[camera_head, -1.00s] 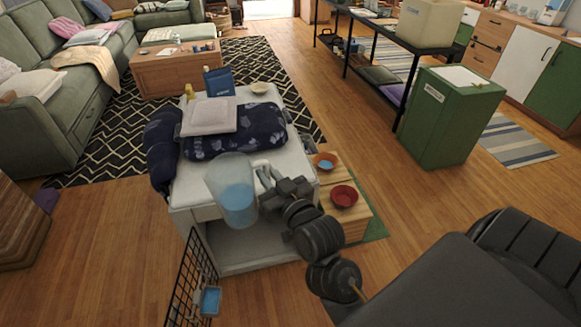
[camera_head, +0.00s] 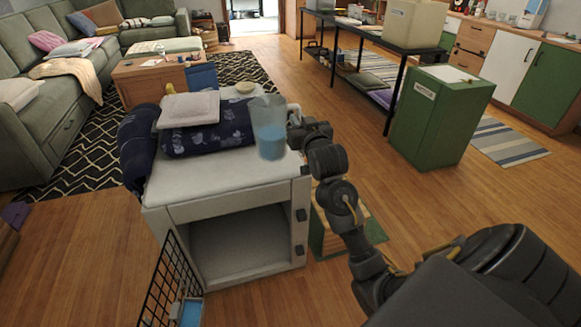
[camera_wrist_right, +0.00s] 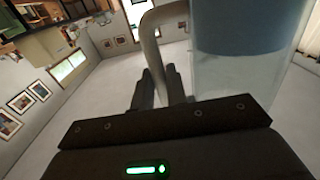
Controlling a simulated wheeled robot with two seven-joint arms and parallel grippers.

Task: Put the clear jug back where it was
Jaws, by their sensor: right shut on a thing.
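The clear jug (camera_head: 269,128) holds blue liquid and is upright in the head view, over the right side of the white cabinet's top (camera_head: 215,180). My right gripper (camera_head: 294,120) is shut on the jug's handle from the right. In the right wrist view, the jug (camera_wrist_right: 238,70) fills the upper right and its pale handle (camera_wrist_right: 150,45) runs between the fingers (camera_wrist_right: 160,88). I cannot tell whether the jug's base touches the cabinet top. My left gripper is not in view.
A dark patterned cushion (camera_head: 210,138) with a folded grey cloth (camera_head: 188,109) lies on the cabinet top. A wire door (camera_head: 172,285) hangs open at front left. A green cabinet (camera_head: 436,120) stands right. The front of the top is bare.

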